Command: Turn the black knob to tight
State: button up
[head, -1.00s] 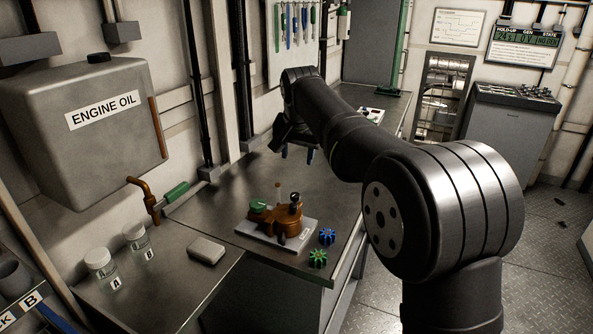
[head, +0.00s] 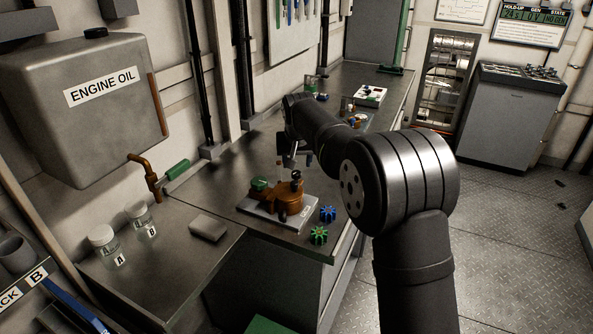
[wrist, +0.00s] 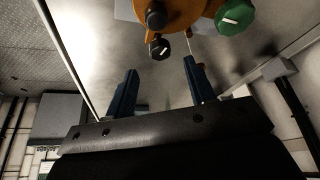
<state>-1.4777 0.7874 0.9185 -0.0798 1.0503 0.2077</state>
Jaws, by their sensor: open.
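The black knob (wrist: 160,48) with a white pointer mark shows near the top of the wrist view, on the side of an orange-brown housing (wrist: 190,12). A second black cylinder (wrist: 155,16) sits just above it in that view. In the head view the housing (head: 290,200) stands on a light plate (head: 253,211) on the bench, with a black part (head: 296,177) at its top. My gripper (wrist: 161,68) is open and empty, its two blue fingers apart and pointing toward the black knob. In the head view my gripper (head: 294,160) is above and behind the housing.
A green knob (wrist: 236,17) with a white pointer is on the same housing. Blue (head: 328,213) and green (head: 319,235) star-shaped handles lie right of the plate. A grey block (head: 208,228) and two jars (head: 108,246) stand left.

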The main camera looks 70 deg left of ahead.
aim_at(296, 172)
jog(key=x, duration=0.5)
jog(key=shift+f, duration=0.2)
jog(key=c, duration=1)
